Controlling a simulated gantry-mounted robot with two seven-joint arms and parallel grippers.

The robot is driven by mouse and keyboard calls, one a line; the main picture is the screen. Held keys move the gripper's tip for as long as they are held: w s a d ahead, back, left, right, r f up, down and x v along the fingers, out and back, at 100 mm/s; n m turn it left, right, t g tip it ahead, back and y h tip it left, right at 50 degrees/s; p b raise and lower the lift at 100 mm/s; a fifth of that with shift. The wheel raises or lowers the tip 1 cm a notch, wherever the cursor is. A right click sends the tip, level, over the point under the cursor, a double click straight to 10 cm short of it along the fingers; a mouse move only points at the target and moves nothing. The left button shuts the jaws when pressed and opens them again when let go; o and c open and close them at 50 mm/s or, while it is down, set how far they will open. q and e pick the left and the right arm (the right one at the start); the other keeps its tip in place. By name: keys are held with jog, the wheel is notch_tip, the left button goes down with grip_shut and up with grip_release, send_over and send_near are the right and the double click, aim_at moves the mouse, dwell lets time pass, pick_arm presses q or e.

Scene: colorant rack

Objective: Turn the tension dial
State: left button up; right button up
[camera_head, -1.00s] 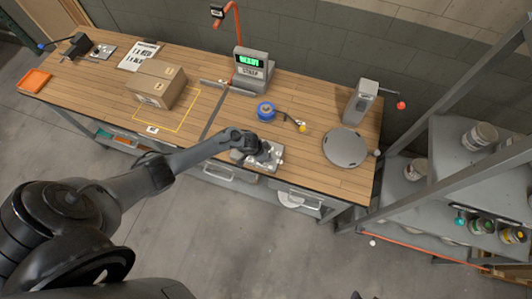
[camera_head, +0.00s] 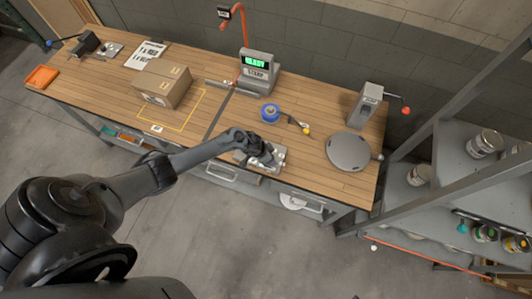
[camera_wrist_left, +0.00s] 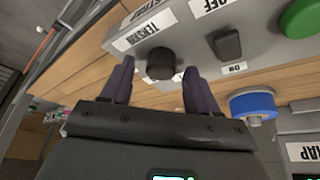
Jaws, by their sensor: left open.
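The tension dial (camera_wrist_left: 161,60) is a round black knob on a grey control panel (camera_wrist_left: 190,45), beside a label reading TENSION. In the left wrist view my left gripper (camera_wrist_left: 159,70) is open, with its two dark fingers on either side of the dial. I cannot tell whether either finger touches it. In the head view the panel (camera_head: 277,161) sits at the front edge of the bench, and my left gripper (camera_head: 262,154) is over it, hiding much of it, dial included. My right gripper is not in view.
A black switch (camera_wrist_left: 228,44) and a green button (camera_wrist_left: 301,18) share the panel. A blue spool (camera_head: 270,113) and a READY display unit (camera_head: 258,72) stand behind it. A round grey plate (camera_head: 348,151) lies to the right. A cardboard box (camera_head: 163,84) sits to the left.

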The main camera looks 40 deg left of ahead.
pick_arm(q)
jog(key=p+v, duration=0.1)
jog(key=v, duration=0.9)
jog(key=shift+r, duration=0.3)
jog(key=shift+s, duration=0.1)
